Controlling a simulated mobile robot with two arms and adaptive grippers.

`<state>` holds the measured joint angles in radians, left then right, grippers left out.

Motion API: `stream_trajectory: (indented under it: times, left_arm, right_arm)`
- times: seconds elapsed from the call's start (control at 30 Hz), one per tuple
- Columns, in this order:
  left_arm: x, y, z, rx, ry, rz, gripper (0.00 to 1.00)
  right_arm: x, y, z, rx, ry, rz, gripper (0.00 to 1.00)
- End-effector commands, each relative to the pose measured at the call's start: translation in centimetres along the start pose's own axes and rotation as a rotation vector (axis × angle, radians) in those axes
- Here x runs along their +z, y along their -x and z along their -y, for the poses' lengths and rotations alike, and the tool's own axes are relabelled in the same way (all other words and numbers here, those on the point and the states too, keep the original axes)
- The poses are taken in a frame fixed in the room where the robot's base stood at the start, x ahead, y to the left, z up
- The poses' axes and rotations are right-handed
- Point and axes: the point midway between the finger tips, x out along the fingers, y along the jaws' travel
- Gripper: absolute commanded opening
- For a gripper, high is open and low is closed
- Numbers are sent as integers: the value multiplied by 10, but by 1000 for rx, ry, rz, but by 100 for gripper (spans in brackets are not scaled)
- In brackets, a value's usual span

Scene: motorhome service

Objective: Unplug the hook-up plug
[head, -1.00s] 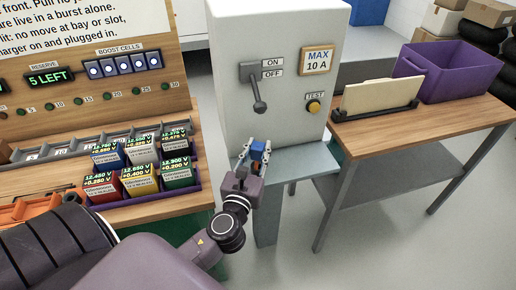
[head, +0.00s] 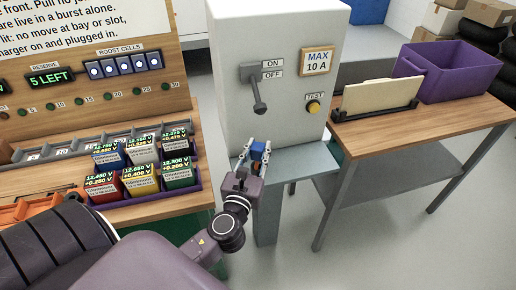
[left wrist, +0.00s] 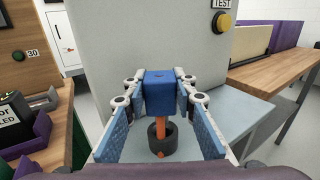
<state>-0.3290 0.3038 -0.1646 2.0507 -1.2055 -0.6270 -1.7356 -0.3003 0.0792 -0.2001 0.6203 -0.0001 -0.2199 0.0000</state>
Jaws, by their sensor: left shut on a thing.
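The blue hook-up plug (head: 258,150) is at the lower front of the light grey cabinet (head: 277,45). My left gripper (head: 257,157) is shut on it, with one finger on each side. In the left wrist view the blue plug (left wrist: 160,92) sits between the blue finger pads, and an orange cable (left wrist: 160,130) runs from it through a dark ring toward the camera. The plug's far end is hidden, so I cannot tell whether it is seated in a socket. My right gripper is not in view.
The cabinet has a lever (head: 259,94) pointing down by the ON/OFF labels and a yellow TEST button (head: 313,107). A battery tray (head: 196,187) stands on the left bench. A wooden table (head: 430,112) with a purple crate (head: 463,73) stands right.

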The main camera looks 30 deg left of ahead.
Motion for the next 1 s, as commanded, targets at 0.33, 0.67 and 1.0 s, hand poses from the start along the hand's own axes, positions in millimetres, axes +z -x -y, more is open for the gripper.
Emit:
stream_trajectory:
  times: [0.33,0.67,1.0]
  left_arm:
    - [-6,0,0,0,0,1,0]
    - [-16,0,0,0,0,1,0]
    - [-26,0,0,0,0,1,0]
  right_arm:
    - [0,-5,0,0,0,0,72]
    - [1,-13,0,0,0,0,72]
    - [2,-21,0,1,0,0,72]
